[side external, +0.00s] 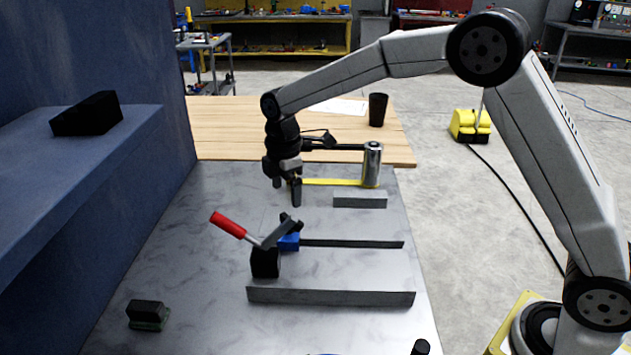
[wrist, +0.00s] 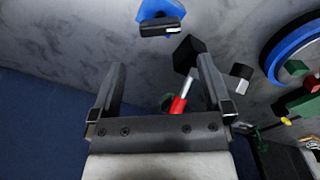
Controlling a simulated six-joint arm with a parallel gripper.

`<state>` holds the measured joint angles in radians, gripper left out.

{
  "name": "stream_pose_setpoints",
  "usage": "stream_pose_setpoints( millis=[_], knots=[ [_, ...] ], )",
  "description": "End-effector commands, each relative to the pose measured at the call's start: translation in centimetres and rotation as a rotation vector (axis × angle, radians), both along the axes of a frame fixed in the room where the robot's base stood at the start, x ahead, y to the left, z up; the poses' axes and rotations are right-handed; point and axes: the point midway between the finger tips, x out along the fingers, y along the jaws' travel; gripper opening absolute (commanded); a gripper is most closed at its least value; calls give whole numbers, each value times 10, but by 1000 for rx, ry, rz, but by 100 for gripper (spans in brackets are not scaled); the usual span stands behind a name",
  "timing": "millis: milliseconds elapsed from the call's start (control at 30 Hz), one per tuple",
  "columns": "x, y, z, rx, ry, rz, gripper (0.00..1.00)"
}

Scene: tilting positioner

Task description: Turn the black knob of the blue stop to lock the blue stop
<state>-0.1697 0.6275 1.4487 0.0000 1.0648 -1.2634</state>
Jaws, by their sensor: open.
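The blue stop (side external: 289,242) sits at the left end of a dark flat rail on the metal table. Its black knob (side external: 290,221) shows on top, partly overlapped by the clamp lever. In the wrist view the blue stop (wrist: 152,8) is at the top edge, with the black knob (wrist: 161,27) across it. My gripper (side external: 287,192) is open and empty, pointing down above and behind the stop, apart from the knob. In the wrist view my gripper (wrist: 160,64) has nothing between its fingers. Whether the stop is locked cannot be told.
A red-handled clamp (side external: 228,225) on a black block (side external: 265,262) stands close beside the stop. A grey bar (side external: 330,297) lies in front. A silver cylinder (side external: 372,165) and a grey block (side external: 360,200) stand behind. A blue wall (side external: 150,190) bounds the left.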

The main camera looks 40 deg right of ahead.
Motion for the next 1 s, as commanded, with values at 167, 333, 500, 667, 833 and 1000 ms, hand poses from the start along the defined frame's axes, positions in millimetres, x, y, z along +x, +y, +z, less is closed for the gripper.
stream_pose_setpoints(
  millis=[167, 333, 500, 667, 833, 1000],
  knots=[
    [0, 0, -10, -1, 3, -1, 100],
    [-1, 0, -28, -1, 4, -2, 100],
    [-1, 0, -49, -1, 3, -2, 100],
    [-1, 0, -66, -1, 3, -2, 100],
    [0, 0, -75, -1, 1, -3, 100],
    [0, 0, -78, -1, 1, -3, 100]
  ],
)
